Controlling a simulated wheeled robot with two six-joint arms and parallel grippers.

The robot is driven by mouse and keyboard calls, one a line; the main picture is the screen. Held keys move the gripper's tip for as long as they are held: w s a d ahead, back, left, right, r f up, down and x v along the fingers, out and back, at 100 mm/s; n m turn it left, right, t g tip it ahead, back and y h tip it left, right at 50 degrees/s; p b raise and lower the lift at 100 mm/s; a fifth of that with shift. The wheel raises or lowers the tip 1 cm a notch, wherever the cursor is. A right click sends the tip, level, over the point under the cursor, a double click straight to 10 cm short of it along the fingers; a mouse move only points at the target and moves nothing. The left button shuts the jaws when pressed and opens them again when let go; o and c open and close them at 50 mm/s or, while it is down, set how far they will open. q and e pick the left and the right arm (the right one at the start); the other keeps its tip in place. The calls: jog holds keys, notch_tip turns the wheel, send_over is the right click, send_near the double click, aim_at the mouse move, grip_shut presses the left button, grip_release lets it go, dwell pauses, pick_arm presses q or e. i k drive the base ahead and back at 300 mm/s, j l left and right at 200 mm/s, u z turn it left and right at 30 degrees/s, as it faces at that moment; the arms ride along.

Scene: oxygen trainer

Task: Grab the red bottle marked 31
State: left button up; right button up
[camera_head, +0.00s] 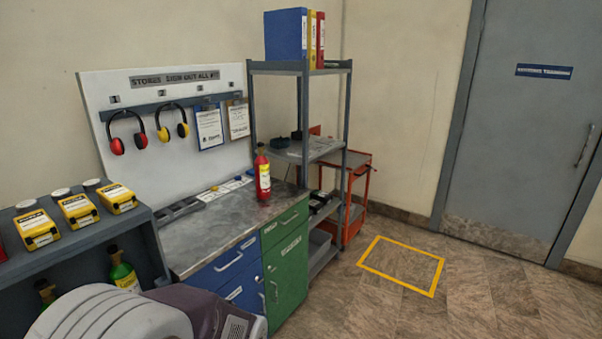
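A red bottle (263,177) with a dark top and a pale yellowish label stands upright on the metal worktop (220,222), near its right end. The marking on its label is too small to read. Nothing touches the bottle. Neither of my grippers shows in the head view. A rounded grey and dark purple shape fills the bottom left corner and hides part of the lower shelf unit.
Blue and green drawers (287,262) sit under the worktop. Grey shelving (302,150) stands right of the bottle, an orange cart (354,200) behind it. Green bottles (124,270) and yellow boxes (77,209) are at left. Floor around the yellow square (402,246) is clear.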

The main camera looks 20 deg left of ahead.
aim_at(261, 167)
jog(key=i+u, duration=0.45)
jog(key=i+l+u, duration=0.15)
jog(key=u, duration=0.3)
jog(key=i+l+u, duration=0.3)
jog(key=u, duration=0.15)
jog(key=i+l+u, duration=0.25)
jog(key=l+u, duration=0.2)
jog(key=i+l+u, duration=0.2)
jog(key=l+u, duration=0.25)
jog(key=j, duration=0.1)
